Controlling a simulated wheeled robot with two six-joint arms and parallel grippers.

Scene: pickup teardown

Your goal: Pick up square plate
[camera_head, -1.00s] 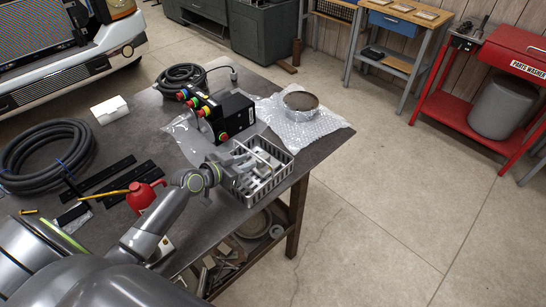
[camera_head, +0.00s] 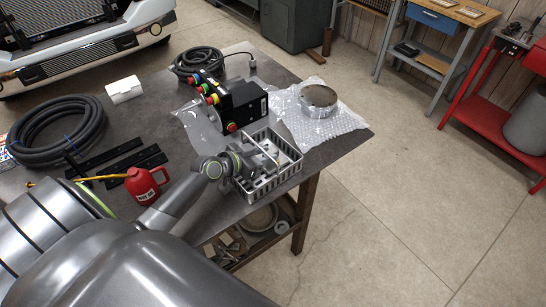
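A grey metal basket (camera_head: 284,176) stands near the right edge of the dark workbench (camera_head: 205,213). Several pale metal parts lie inside it, but I cannot clearly pick out a square plate among them. My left gripper (camera_head: 260,163) reaches into the basket from the left, close to these parts. Its fingers blend with the grey parts, so I cannot tell whether they are open or hold anything. My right gripper is out of view.
A black control box (camera_head: 238,106) with coloured buttons stands behind the basket. A round metal part (camera_head: 318,99) lies on bubble wrap (camera_head: 345,122). A red oil can (camera_head: 143,186), black bars (camera_head: 128,166) and coiled hose (camera_head: 52,130) are left. Open floor lies right of the bench.

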